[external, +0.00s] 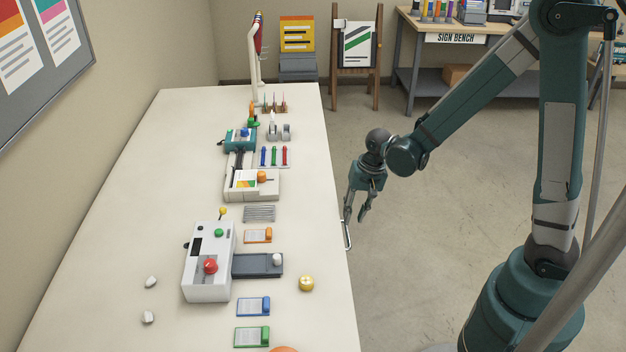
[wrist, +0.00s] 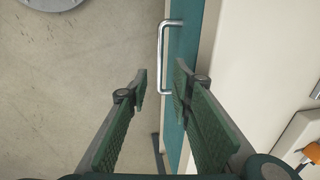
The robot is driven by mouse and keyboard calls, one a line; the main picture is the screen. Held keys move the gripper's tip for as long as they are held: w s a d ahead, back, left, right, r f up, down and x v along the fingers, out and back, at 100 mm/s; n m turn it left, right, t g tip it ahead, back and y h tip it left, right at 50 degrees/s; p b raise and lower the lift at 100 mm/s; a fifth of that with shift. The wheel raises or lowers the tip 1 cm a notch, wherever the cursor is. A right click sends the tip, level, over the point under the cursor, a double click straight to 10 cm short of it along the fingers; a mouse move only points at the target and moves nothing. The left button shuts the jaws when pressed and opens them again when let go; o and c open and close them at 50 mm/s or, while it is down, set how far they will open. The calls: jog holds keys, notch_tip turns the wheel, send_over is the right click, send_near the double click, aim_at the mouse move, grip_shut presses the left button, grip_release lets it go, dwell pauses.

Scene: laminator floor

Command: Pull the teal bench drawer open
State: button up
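The teal bench drawer (wrist: 183,45) shows in the wrist view as a narrow teal front along the bench side. Its silver bar handle (wrist: 162,58) stands out from that front. In the external view only the handle (external: 348,236) shows, at the bench's right edge; the drawer front is hidden below the top. My gripper (external: 354,216) is beside that edge, pointing down, near the handle. In the wrist view my gripper (wrist: 160,82) is open, and the handle appears in the gap between its fingertips. I cannot tell how far below the fingertips it is. No grip on it shows.
The white bench top (external: 130,200) carries a laminator (external: 208,262), several small cards and a yellow round item (external: 306,283), all left of my gripper. Open concrete floor (external: 450,190) lies to the right of the bench. A sign bench (external: 455,38) stands at the back.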

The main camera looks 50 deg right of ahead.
aim_at(348, 233)
jog(key=shift+w+a+f+b, duration=0.15)
jog(key=shift+f+b, duration=0.2)
jog(key=shift+f, duration=0.85)
jog(key=shift+w+a+f+b, duration=0.2)
jog(key=shift+f+b, duration=0.1)
jog(key=shift+f, duration=0.9)
jog(key=shift+w+a+f+b, duration=0.15)
jog(key=shift+f+b, duration=0.2)
jog(key=shift+f, duration=0.85)
grip_shut()
